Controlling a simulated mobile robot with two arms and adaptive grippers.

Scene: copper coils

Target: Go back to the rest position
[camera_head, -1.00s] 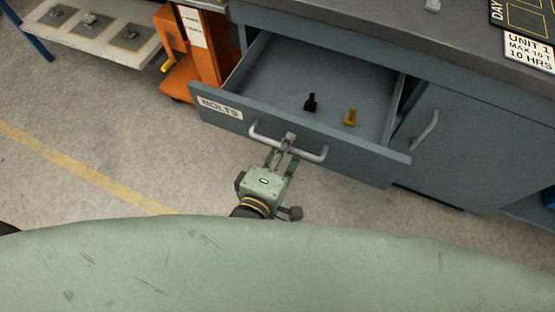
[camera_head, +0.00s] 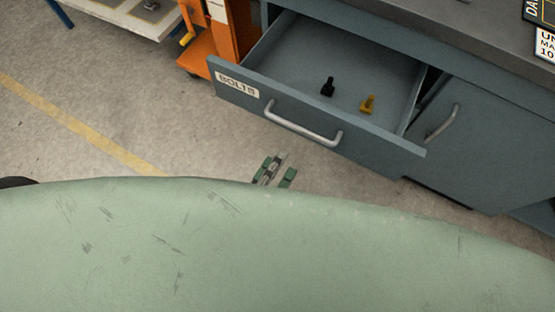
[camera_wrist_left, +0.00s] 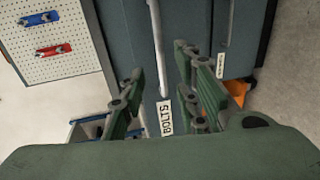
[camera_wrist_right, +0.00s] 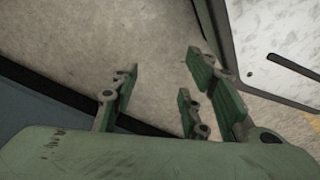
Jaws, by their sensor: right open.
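My left gripper (camera_head: 277,170) is in front of the open drawer (camera_head: 300,122), apart from its handle. The gripper's fingers are spread with nothing between them; the rest of it is hidden behind my own green body. In the left wrist view its fingers (camera_wrist_left: 158,85) stand apart, with the drawer's grey handle (camera_wrist_left: 158,45) and BOLTS label (camera_wrist_left: 165,117) beyond. My right gripper (camera_wrist_right: 155,85) shows only in the right wrist view, open and empty above bare floor.
A black bolt (camera_head: 327,87) and a yellow bolt (camera_head: 367,104) stand in the drawer. A closed cabinet door (camera_head: 455,145) is to its right. An orange trolley (camera_head: 232,40) and a low white table (camera_head: 130,12) are at upper left. Floor at left is clear.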

